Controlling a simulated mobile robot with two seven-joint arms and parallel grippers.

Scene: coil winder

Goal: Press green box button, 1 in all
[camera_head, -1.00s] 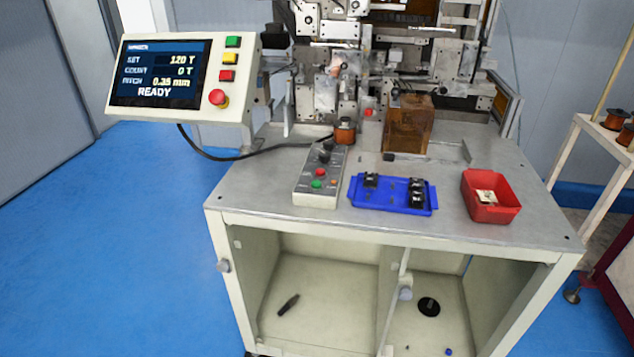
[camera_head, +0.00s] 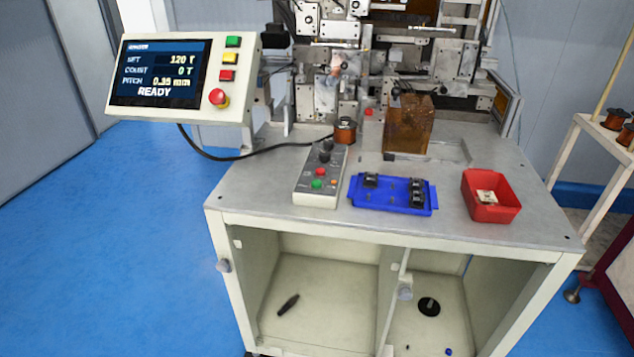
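A grey control box (camera_head: 309,193) lies on the machine table, left of the blue tray. A red button (camera_head: 320,171) and dark knobs are farther back on the same box. A separate display panel (camera_head: 160,75) at the left reads READY, 120 T and 0 T. Neither of my grippers is in view.
A blue tray (camera_head: 392,207) with black parts and a red bin (camera_head: 491,210) stand on the table (camera_head: 250,205). The coil winder (camera_head: 330,85) and a brown block (camera_head: 408,125) stand behind. A black cable runs from the panel. The space above the control box is clear.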

